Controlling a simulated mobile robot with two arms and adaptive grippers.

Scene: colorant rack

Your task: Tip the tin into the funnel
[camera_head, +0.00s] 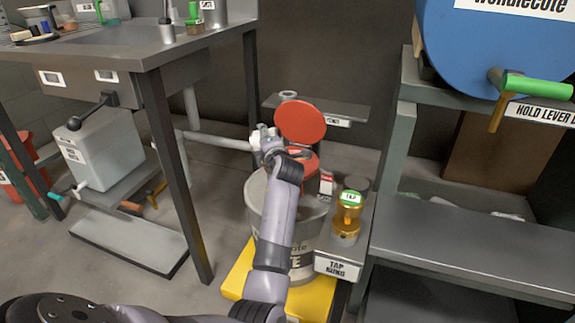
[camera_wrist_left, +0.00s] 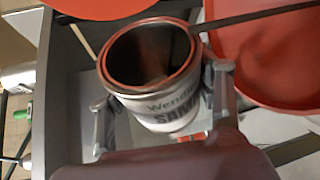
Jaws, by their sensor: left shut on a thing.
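My left gripper (camera_wrist_left: 165,105) is shut on a small tin (camera_wrist_left: 172,120) with a white label and a reddish rim. In the left wrist view its open mouth faces up toward the camera, and its inside is dark; I cannot tell what it holds. A wide red dish-like piece (camera_wrist_left: 265,60), likely the funnel, lies right beside the tin, with a dark rod across its top. In the head view my left gripper (camera_head: 270,146) is next to an upright red disc (camera_head: 300,122) and a lower red piece (camera_head: 304,160). The tin is mostly hidden there.
A grey pail (camera_head: 318,225) stands on a yellow base (camera_head: 238,275) below my arm. A blue drum (camera_head: 485,45) with a green-handled tap is at upper right. A metal bench (camera_head: 110,42) is at left.

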